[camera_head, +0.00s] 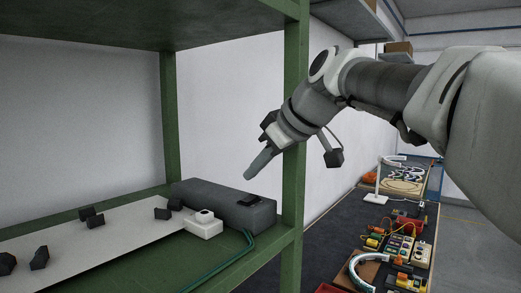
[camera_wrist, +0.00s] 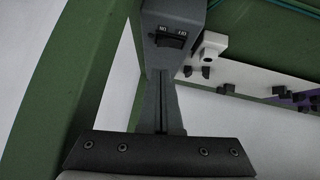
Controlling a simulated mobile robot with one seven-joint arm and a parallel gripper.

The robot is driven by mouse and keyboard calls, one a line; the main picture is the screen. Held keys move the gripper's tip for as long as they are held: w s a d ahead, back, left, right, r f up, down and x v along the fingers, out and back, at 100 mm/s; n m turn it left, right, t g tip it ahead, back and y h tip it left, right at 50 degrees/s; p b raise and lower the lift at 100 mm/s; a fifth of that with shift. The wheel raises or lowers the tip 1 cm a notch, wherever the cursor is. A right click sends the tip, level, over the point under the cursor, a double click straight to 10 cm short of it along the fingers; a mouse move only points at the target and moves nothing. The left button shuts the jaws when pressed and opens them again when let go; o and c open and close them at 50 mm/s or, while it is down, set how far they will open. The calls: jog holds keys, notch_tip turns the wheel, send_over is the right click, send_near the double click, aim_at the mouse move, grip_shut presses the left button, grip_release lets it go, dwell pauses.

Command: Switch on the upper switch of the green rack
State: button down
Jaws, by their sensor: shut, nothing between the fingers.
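The green rack (camera_head: 292,130) stands at the left in the head view, and its green post (camera_wrist: 60,85) shows in the wrist view. A long dark grey box (camera_head: 222,205) lies on its lower visible shelf. A black rocker switch (camera_head: 249,199) sits on the box's top near its right end; it also shows in the wrist view (camera_wrist: 170,40), with ON and OFF labels beside it. Its tilt is unclear. No other switch shows. My gripper (camera_head: 249,176) is shut and empty, pointing down above the switch, apparently apart from it. Its fingers (camera_wrist: 158,78) reach toward the box in the wrist view.
A white board (camera_head: 95,235) with several black pieces lies on the shelf, beside a small white block (camera_head: 203,224). Green cables (camera_head: 230,258) run from the box. A green shelf (camera_head: 120,22) hangs above. A cluttered dark table (camera_head: 335,225) stands behind at right.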

aim_at(252, 195)
jog(key=shift+w+d+f, duration=0.1)
jog(key=shift+d+f, duration=0.05)
jog(key=shift+f, duration=0.65)
jog(key=shift+d+f, duration=0.15)
jog(key=shift+f, duration=0.6)
jog(key=shift+w+d+f+m+y, duration=0.15)
jog(key=shift+f+m+y, duration=0.15)
jog(key=shift+f, duration=0.1)
jog(key=shift+s+a+b, duration=0.35)
jog(key=shift+s+a, duration=0.25)
jog(key=shift+s, duration=0.15)
jog(key=shift+r, duration=0.1)
